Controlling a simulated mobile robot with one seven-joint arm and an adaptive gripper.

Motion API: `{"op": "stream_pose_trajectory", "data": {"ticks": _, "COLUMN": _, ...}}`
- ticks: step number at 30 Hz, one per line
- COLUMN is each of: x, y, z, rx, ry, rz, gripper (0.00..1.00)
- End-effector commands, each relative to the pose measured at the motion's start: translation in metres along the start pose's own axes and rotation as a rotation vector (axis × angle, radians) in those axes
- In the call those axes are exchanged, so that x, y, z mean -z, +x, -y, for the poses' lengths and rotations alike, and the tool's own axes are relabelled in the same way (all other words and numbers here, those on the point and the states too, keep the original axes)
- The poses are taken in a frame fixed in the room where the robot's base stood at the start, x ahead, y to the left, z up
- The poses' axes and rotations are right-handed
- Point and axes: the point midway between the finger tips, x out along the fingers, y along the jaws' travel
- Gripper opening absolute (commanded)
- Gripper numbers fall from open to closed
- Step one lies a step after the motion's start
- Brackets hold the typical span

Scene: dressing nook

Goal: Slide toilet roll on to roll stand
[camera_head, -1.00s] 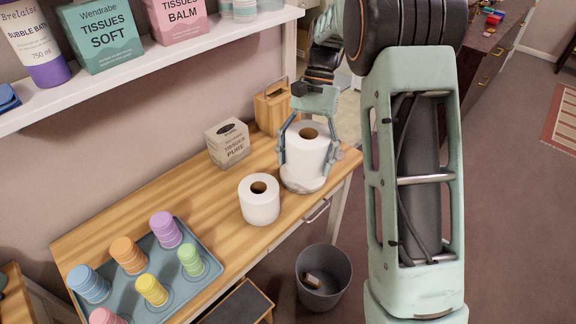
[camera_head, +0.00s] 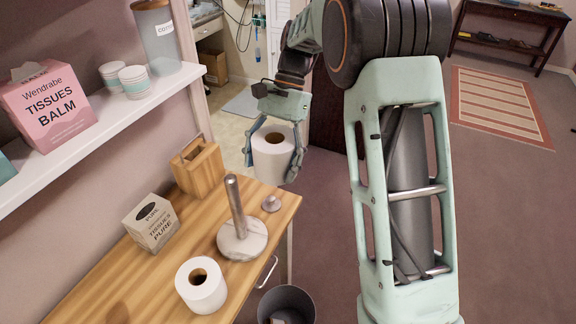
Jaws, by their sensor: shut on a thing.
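My gripper (camera_head: 273,158) is shut on a white toilet roll (camera_head: 271,168), with fingers on both sides of it. The roll is upright, and its open core faces up. It shows beyond the table's far right end, apart from the roll stand. The roll stand has a round marble base (camera_head: 254,240) and a bare, slightly tilted-looking metal post (camera_head: 236,207). It stands on the wooden table, left of and nearer than my gripper. A second toilet roll (camera_head: 201,294) stands upright on the table in front of the stand.
A small round knob (camera_head: 271,204) lies right of the stand. The wooden table (camera_head: 128,290) ends just right of the knob. A bin (camera_head: 287,303) stands below; a shelf (camera_head: 104,135) overhangs at left.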

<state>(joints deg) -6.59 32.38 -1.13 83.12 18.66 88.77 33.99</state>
Motion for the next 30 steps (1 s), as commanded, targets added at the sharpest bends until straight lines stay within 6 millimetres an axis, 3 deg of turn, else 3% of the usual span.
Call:
{"op": "stream_pose_trajectory", "data": {"ticks": 1, "x": -0.016, "y": -0.011, "z": 0.008, "rx": 0.024, "ry": 0.037, "rz": 0.0, "gripper": 0.45}}
{"op": "stream_pose_trajectory", "data": {"ticks": 9, "x": -0.079, "y": -0.035, "z": 0.051, "rx": 0.175, "ry": 0.301, "rz": 0.001, "gripper": 0.45}}
{"op": "stream_pose_trajectory", "data": {"ticks": 15, "x": -0.111, "y": -0.046, "z": 0.072, "rx": 0.262, "ry": 0.453, "rz": 0.001, "gripper": 0.45}}
{"op": "stream_pose_trajectory", "data": {"ticks": 21, "x": -0.124, "y": -0.049, "z": 0.08, "rx": 0.299, "ry": 0.521, "rz": 0.001, "gripper": 0.45}}
{"op": "stream_pose_trajectory", "data": {"ticks": 30, "x": -0.124, "y": -0.049, "z": 0.081, "rx": 0.303, "ry": 0.528, "rz": 0.001, "gripper": 0.45}}
